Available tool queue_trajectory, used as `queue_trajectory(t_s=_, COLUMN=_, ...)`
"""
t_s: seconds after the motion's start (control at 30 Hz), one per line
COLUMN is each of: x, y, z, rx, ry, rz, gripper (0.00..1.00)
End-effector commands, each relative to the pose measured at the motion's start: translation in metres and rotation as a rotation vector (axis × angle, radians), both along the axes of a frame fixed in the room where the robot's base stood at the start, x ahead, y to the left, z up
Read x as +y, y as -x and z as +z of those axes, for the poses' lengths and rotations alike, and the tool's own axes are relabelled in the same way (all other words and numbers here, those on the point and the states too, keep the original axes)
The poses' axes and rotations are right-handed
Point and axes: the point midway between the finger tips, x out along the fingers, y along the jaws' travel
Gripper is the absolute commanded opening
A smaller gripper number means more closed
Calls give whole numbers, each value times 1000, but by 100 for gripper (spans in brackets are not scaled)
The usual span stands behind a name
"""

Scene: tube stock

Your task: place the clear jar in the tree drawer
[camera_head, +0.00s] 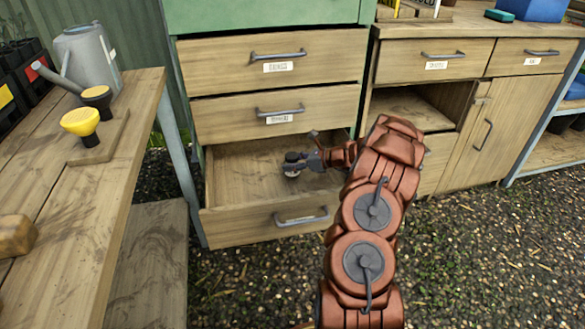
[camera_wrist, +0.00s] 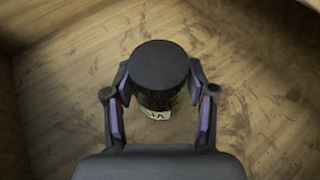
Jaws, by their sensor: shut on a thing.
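My gripper (camera_wrist: 160,100) is shut on a jar (camera_wrist: 158,66) with a dark round lid, its two fingers on either side of it. A white label with dark letters shows below the lid in the wrist view; the jar's body is mostly hidden. In the head view my gripper (camera_head: 296,160) is inside an open bottom drawer (camera_head: 240,180), and the jar (camera_head: 291,172) is small there, low over or on the drawer floor; I cannot tell if it touches. The open drawer's front label is too small to read.
Two shut drawers with labels, the upper (camera_head: 278,67) and the middle (camera_head: 279,118), are above the open one. A wooden bench (camera_head: 110,150) at left holds a watering can (camera_head: 88,60) and yellow-topped items (camera_head: 80,121). A wooden cabinet (camera_head: 500,120) stands at right. The drawer floor around the jar looks empty.

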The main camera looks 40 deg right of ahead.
Motion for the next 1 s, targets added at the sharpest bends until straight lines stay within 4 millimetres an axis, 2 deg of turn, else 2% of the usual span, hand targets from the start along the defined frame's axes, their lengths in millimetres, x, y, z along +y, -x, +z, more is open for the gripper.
queue_trajectory(t_s=0.03, x=0, y=0, z=-9, rx=2, ry=-1, rz=-1, gripper=6)
queue_trajectory(t_s=0.1, x=0, y=0, z=-13, rx=1, ry=-1, rz=0, gripper=6)
queue_trajectory(t_s=0.53, x=0, y=0, z=-16, rx=0, ry=0, rz=1, gripper=6)
queue_trajectory(t_s=0.57, x=0, y=0, z=-16, rx=0, ry=0, rz=0, gripper=59)
queue_trajectory(t_s=0.77, x=0, y=0, z=-16, rx=0, ry=0, rz=0, gripper=80)
queue_trajectory(t_s=1.0, x=0, y=0, z=-16, rx=0, ry=0, rz=0, gripper=81)
